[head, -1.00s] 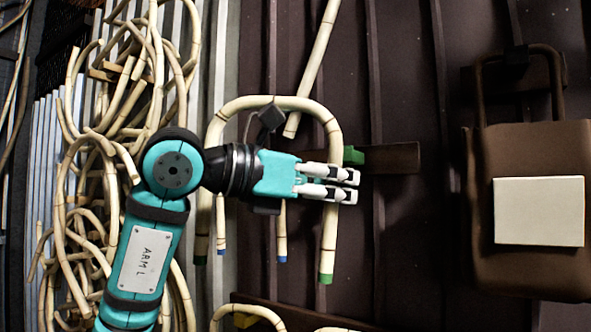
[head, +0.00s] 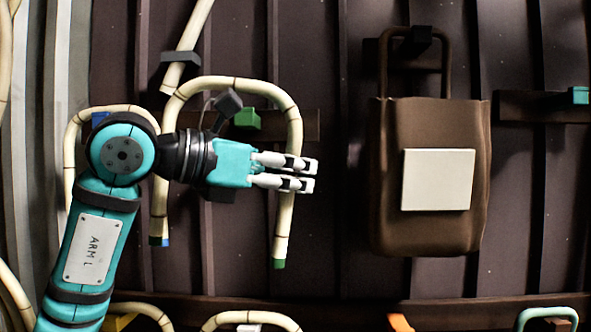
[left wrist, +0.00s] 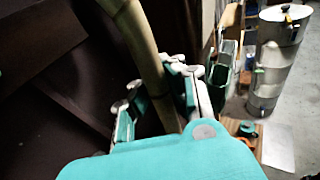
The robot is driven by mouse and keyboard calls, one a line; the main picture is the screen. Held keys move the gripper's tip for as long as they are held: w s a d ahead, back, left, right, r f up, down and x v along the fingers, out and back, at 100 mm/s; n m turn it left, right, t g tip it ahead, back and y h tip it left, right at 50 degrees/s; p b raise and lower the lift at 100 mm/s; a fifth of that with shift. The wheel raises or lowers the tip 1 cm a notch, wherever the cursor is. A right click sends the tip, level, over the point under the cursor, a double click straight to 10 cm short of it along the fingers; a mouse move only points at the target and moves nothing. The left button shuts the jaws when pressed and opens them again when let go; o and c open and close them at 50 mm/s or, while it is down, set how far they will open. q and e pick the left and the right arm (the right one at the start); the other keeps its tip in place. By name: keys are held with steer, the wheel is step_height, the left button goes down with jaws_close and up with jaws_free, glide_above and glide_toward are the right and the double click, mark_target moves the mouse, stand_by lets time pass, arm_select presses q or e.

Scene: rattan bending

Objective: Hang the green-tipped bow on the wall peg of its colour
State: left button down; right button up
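The green-tipped bow (head: 232,83) is a pale cane arch, held upright with its legs down, in the head view. Its right leg ends in a green tip (head: 279,263). My left gripper (head: 290,172) is shut on that right leg; the cane also runs between its fingers in the left wrist view (left wrist: 148,55). The green peg (head: 246,118) sits on a dark wall board and shows inside the arch, below its top. Bow and peg look apart; the depth between them is hard to judge. My arm hides part of the left leg. My right gripper is not in view.
A brown bag (head: 430,230) hangs to the right of the bow. A blue peg (head: 100,118) with another bow is at left. A cane pole (head: 187,40) hangs above. A teal peg (head: 579,95) is far right. More bows and an orange peg (head: 400,322) line the bottom.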

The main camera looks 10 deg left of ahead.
arm_select(q)
steer(key=shift+w+a, duration=0.25)
steer(key=shift+w, duration=0.35)
steer(key=w+a+f+p, duration=0.1)
steer(key=w+p, duration=0.1)
steer(key=w, duration=0.4)
steer(key=shift+w+f, duration=0.2)
steer(key=shift+w, duration=0.15)
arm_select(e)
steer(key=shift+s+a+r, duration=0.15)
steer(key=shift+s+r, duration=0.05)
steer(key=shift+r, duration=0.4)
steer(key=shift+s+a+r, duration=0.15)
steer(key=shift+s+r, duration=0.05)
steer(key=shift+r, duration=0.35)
arm_select(q)
steer(key=shift+a, duration=0.1)
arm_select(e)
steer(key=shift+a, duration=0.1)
arm_select(q)
steer(key=c, duration=2)
jaws_free()
steer(key=o, duration=0.6)
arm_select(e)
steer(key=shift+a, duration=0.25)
